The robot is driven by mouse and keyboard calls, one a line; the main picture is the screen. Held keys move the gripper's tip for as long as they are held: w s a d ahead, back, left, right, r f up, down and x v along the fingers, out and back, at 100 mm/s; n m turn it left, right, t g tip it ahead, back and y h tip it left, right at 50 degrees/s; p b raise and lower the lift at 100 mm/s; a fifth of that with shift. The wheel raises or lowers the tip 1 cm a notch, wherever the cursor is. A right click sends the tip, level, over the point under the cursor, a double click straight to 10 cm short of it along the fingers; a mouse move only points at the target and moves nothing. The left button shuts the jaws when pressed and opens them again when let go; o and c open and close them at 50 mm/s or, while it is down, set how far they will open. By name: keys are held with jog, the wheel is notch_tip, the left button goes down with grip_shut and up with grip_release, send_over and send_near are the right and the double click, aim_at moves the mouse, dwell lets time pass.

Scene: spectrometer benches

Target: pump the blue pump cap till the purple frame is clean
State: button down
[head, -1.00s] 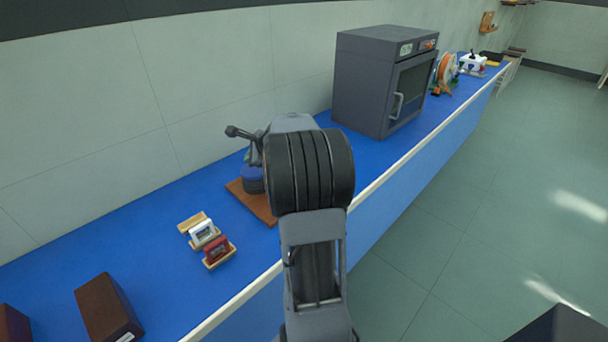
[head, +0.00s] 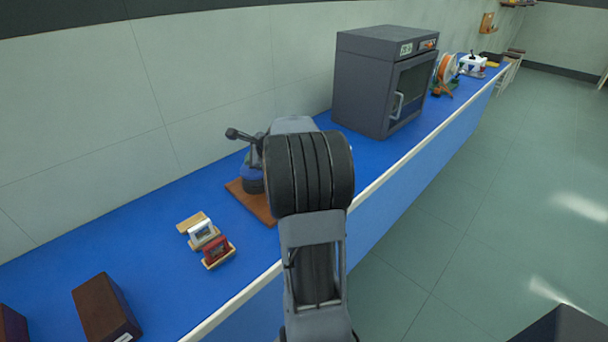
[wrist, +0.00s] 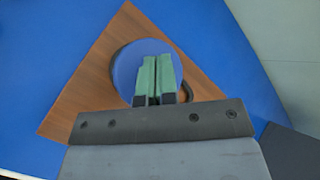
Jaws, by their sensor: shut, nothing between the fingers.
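The blue pump cap (wrist: 128,62) shows in the wrist view as a round blue top above a brown wooden board (wrist: 88,90). My gripper (wrist: 157,60) is shut and empty, its green fingers together over the cap. I cannot tell if the fingertips touch it. In the head view the blue pump (head: 252,182) stands on the board (head: 258,205), partly hidden behind my arm. I see no purple frame in these views. A white frame (head: 203,231) and a red frame (head: 216,249) stand in small wooden holders left of the board.
The blue bench (head: 160,265) runs along the wall, with a pale front edge. A dark oven (head: 365,85) stands beyond the pump. An orange spool (head: 447,68) and a white item (head: 473,64) are further along. A brown block (head: 106,308) is at lower left.

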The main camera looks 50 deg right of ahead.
jog(key=shift+f+b, duration=0.5)
jog(key=shift+f, duration=0.15)
dwell(0.3)
jog(key=shift+r, duration=0.15)
jog(key=shift+r+p, duration=1)
jog(key=shift+p, duration=0.05)
jog(key=shift+r, duration=0.1)
notch_tip(320, 180, up, 6)
jog(key=p, duration=0.5)
dwell(0.5)
